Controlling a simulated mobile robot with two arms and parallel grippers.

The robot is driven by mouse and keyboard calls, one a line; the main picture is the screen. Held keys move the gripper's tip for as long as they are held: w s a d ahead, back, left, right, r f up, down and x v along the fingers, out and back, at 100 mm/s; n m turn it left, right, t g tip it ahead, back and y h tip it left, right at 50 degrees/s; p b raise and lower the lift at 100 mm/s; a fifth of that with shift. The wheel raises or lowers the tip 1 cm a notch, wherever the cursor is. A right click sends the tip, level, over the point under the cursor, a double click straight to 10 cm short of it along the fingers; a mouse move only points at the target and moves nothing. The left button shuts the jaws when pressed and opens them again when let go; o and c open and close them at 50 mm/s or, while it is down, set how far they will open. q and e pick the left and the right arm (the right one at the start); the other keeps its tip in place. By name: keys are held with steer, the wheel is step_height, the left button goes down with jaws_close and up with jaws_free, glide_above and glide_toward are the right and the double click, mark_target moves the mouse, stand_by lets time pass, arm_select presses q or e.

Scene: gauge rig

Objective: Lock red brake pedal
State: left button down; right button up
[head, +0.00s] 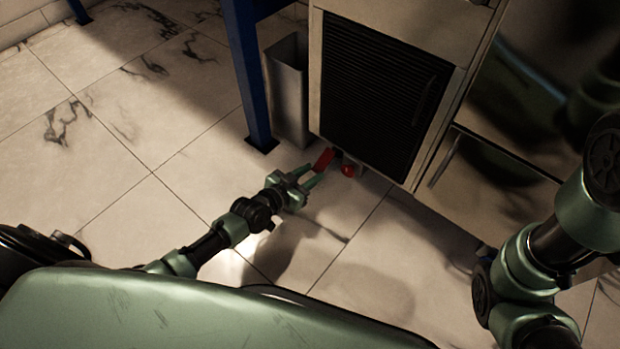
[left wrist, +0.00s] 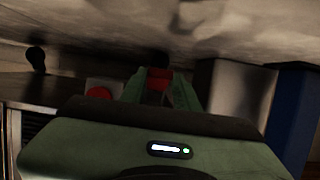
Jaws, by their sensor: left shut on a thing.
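The red brake pedal (head: 323,158) is low at the foot of the cabinet, just above the floor. In the left wrist view the red pedal (left wrist: 158,79) shows between the two green fingers. My left gripper (head: 316,171) reaches it from the front left and is shut on it. A round red part (head: 348,170) sits just right of the pedal on the caster under the cabinet; it also shows in the left wrist view (left wrist: 99,93). The rest of the caster is mostly hidden. The fingers of my right gripper are not in view; only my right arm shows at the right.
The cabinet (head: 464,22) with a dark louvred front stands right behind the pedal. A grey metal bin (head: 287,100) and a blue post (head: 250,85) stand to its left. The tiled floor (head: 120,170) at the left is clear.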

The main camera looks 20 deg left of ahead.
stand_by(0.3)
arm_select(q)
steer(key=c, duration=1)
jaws_free()
steer(key=shift+f, duration=0.1)
steer(key=shift+c, duration=0.2)
steer(key=shift+s+a+r+p, duration=0.15)
steer(key=shift+s+r+p, duration=0.15)
steer(key=shift+p, duration=0.15)
steer(key=p+v, duration=0.4)
steer(key=v, duration=0.2)
steer(key=shift+s+r, duration=0.1)
steer(key=shift+s, duration=0.05)
steer(key=shift+s+a, duration=0.2)
steer(key=shift+s, duration=0.15)
